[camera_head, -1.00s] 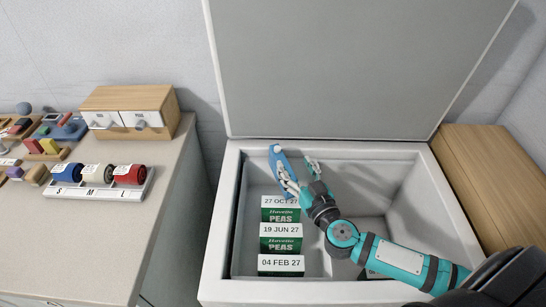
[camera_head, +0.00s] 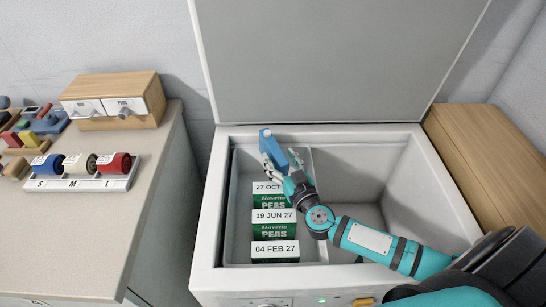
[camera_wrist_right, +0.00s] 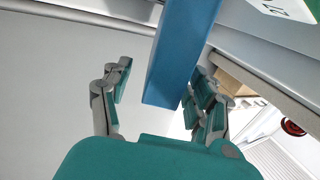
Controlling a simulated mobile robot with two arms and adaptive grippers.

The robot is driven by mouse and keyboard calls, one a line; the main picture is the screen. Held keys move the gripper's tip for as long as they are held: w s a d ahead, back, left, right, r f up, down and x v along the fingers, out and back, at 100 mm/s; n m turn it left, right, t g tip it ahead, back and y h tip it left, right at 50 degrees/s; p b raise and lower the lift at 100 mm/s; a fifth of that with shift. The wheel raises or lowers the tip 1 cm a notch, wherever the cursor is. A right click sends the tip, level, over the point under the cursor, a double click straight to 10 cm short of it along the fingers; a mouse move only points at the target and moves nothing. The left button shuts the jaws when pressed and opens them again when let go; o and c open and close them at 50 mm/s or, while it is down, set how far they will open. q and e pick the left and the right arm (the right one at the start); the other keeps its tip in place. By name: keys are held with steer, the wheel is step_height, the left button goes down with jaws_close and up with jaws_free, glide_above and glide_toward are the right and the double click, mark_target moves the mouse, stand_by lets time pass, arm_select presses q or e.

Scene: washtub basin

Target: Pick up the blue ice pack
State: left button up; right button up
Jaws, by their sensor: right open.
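The blue ice pack (camera_head: 271,147) stands upright, slightly tilted, near the back of the white basket (camera_head: 314,190) inside the chest freezer, behind the pea boxes. My right gripper (camera_head: 283,163) is at the pack, its fingers spread. In the right wrist view the blue pack (camera_wrist_right: 180,55) extends between the open fingers (camera_wrist_right: 160,98), nearer the right-hand finger; a gap shows on the left. Whether the right-hand finger touches it I cannot tell. My left gripper is not in view.
Green pea boxes (camera_head: 274,230) with date labels stand in a row in the basket. The freezer (camera_head: 212,210) has its lid (camera_head: 330,60) raised behind. Its right compartment looks clear. A counter (camera_head: 95,215) with rolls and drawers is on the left.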

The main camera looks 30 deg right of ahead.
mark_target(275, 151)
steer(key=w, duration=0.3)
steer(key=shift+w, duration=0.3)
steer(key=c, duration=1.1)
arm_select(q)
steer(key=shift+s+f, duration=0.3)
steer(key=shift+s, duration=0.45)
arm_select(e)
jaws_close()
